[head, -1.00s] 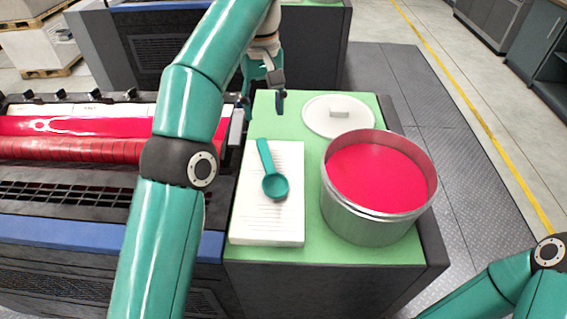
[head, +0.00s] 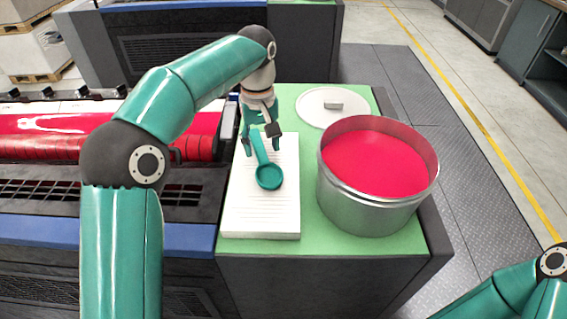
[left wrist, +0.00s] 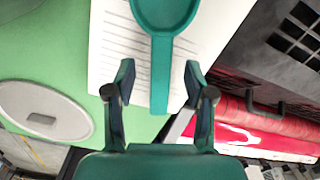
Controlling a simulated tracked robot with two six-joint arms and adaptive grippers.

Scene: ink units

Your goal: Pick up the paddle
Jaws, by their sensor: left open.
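The paddle is a teal ladle-like tool (head: 268,176) with a round bowl. It lies on a white stack of paper (head: 262,219), its handle toward the far side. My left gripper (head: 262,148) is open over the handle. In the left wrist view the paddle's handle (left wrist: 161,75) runs between the two open fingers of the left gripper (left wrist: 159,80), with a gap on each side; whether they touch it cannot be seen. The bowl is partly cut off at the top of that view. My right gripper is out of view; only part of my right arm shows.
A metal tin of red ink (head: 375,205) stands right of the paper on the green top (head: 305,246). Its round white lid (head: 312,115) lies behind it. The press with red rollers (head: 60,146) is at the left.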

